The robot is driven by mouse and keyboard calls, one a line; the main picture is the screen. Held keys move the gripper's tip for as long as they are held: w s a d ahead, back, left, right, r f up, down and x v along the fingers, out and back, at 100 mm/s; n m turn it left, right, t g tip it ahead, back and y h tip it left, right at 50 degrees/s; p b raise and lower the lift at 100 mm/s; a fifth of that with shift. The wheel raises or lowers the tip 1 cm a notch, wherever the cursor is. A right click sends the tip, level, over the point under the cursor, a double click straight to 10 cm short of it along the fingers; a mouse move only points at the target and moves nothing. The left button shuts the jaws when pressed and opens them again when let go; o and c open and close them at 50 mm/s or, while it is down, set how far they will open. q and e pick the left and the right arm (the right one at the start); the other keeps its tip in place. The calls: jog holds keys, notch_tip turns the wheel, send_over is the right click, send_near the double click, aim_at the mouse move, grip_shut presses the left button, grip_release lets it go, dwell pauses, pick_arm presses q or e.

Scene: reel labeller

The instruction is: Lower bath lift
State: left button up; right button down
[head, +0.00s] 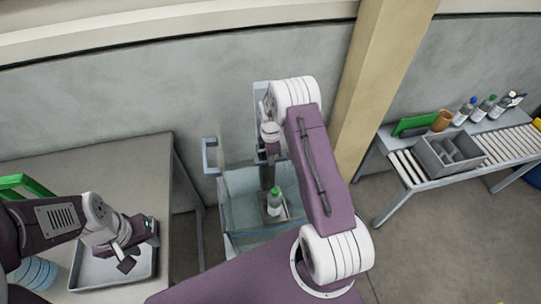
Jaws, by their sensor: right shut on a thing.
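The bath (240,236) is a clear-walled tank with bluish water in the middle of the head view. The bath lift (266,177) has a dark upright that runs down into it. A clear bottle with a green cap (274,204) stands upright on a small platform at its foot. My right gripper (268,138) is at the top of the lift, shut on what looks like its handle; my own wrist partly hides the grip. My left gripper (139,245) is open and empty over a grey metal tray (88,272) on the left table.
The left table (90,160) carries a green frame (24,185) and a stack of pale blue discs (37,273). A roller bench at right holds a grey divided crate (448,153) and several bottles. A yellowish pillar (379,85) stands behind my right arm.

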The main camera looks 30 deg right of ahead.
jog(key=shift+f+b, duration=0.85)
jog(key=shift+f, duration=0.85)
jog(key=c, duration=1.5)
grip_release()
notch_tip(320, 180, up, 9)
jog(key=shift+r+b, duration=0.1)
jog(key=shift+b, duration=0.6)
jog(key=shift+d, duration=0.1)
